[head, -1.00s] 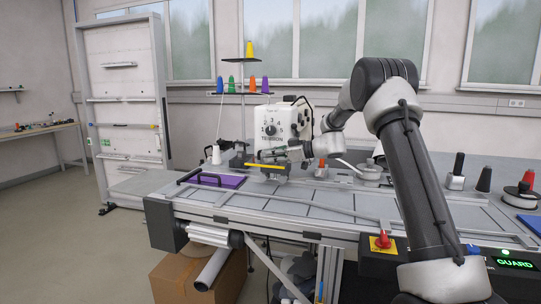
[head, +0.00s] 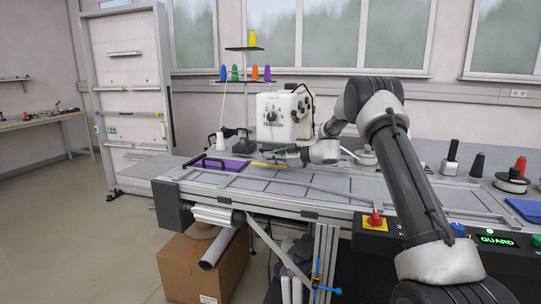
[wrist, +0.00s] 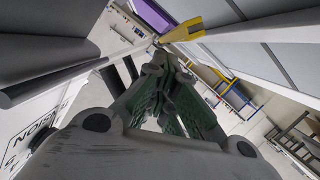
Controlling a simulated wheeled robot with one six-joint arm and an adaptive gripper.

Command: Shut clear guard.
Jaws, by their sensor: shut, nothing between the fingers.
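The clear guard is hard to make out. Its yellow edge bar (head: 268,165) shows low in front of the white sewing machine (head: 285,112), close to the table top. In the wrist view the yellow bar (wrist: 183,31) lies just beyond the fingertips. My gripper (head: 264,155) is shut and empty, pointing left, in front of the lower part of the machine and just above the bar. The wrist view shows its closed fingers (wrist: 154,66). I cannot tell whether they touch the guard.
A purple pad (head: 222,166) with a dark handle lies on the table (head: 330,205) at the left. A thread stand (head: 247,80) rises behind. A red stop button (head: 375,218) and a green-lit GUARD display (head: 495,240) are at the front right. Spools stand at the right.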

